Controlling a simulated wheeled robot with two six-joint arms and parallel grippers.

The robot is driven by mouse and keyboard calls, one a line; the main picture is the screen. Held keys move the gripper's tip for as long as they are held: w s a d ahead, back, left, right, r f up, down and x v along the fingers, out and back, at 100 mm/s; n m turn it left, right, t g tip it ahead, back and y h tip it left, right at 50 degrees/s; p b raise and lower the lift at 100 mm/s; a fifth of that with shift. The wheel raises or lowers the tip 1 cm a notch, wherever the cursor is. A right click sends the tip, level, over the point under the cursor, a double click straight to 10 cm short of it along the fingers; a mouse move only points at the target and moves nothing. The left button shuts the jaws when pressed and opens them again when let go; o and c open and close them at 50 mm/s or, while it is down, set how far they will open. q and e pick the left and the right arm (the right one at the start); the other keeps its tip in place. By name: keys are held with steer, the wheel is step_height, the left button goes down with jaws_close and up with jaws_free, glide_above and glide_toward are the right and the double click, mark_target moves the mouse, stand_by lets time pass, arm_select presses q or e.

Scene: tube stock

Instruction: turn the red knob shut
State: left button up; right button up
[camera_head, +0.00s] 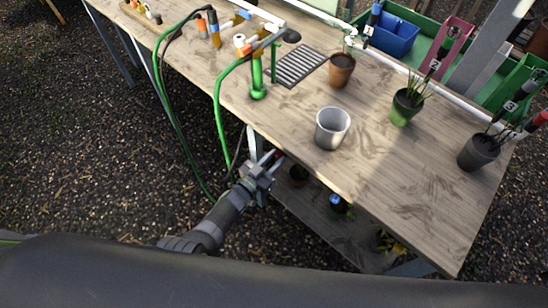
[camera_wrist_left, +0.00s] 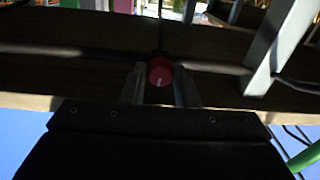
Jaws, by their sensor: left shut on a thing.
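The red knob (camera_wrist_left: 160,72) shows in the left wrist view as a small round red cap with a pale mark, set on a dark pipe under the table. My left gripper (camera_head: 272,160) reaches in at the table's front edge in the head view. In the left wrist view its fingers lie on both sides of the knob and are shut on it. In the head view only a small red spot of the knob (camera_head: 279,155) shows at the fingertips. My right gripper is not in view.
The wooden table (camera_head: 420,190) overhangs a lower shelf (camera_head: 315,225) with small pots. A metal pot (camera_head: 332,128) stands near the front edge. A green hose (camera_head: 217,110) hangs down left of my gripper. A table leg (camera_wrist_left: 280,45) stands close by in the wrist view.

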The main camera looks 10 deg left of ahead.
arm_select(q)
steer(key=shift+n, duration=0.7)
steer(key=o, duration=1)
steer(key=shift+s+a+p, duration=0.35)
steer(key=shift+s+p, duration=0.1)
steer(key=shift+s, duration=0.05)
steer(key=p+v, duration=0.1)
steer(key=v, duration=1.5)
steer(key=shift+s, duration=0.15)
